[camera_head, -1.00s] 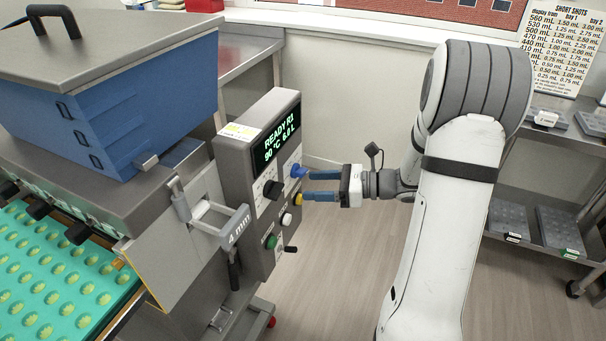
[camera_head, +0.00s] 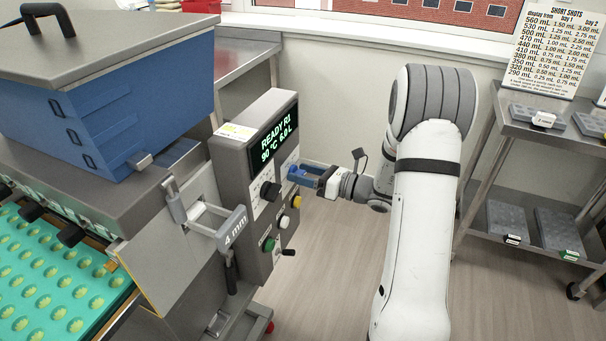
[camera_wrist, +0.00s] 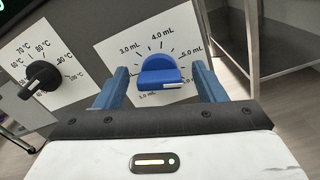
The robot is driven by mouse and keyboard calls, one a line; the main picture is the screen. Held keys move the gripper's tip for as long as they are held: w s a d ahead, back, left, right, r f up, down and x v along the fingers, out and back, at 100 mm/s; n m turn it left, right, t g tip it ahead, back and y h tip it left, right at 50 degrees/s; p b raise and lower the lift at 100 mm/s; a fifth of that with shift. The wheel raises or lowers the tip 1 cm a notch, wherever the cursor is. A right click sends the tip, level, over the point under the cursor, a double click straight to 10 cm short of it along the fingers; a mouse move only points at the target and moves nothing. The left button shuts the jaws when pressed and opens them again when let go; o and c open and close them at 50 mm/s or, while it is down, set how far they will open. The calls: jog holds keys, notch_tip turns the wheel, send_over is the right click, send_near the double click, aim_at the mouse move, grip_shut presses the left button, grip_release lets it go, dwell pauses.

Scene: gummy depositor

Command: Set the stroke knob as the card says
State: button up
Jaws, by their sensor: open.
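The blue stroke knob (camera_wrist: 160,72) sits on a white dial plate (camera_wrist: 115,48) marked in mL. Its pale mark points to the right, below the 5.0 mL label; one finger partly covers the label there. My gripper (camera_wrist: 161,80) is open, with one blue finger on each side of the knob and small gaps visible. In the head view my gripper (camera_head: 297,172) reaches the panel from the right, and the knob is mostly hidden. The card (camera_head: 551,45), headed SHORT SHOTS, stands at the upper right with rows of mL values.
The control box (camera_head: 232,170) has a green-lit display (camera_head: 277,141) reading READY and 90 °C. A black temperature knob (camera_wrist: 40,79) is left of the blue one. Yellow (camera_head: 296,202), white and green buttons sit below. Shelving (camera_head: 500,128) stands at right; floor between is clear.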

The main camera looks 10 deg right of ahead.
jog(key=c, duration=0.9)
jog(key=shift+a, duration=0.25)
jog(key=shift+c, duration=0.4)
jog(key=shift+d, duration=0.2)
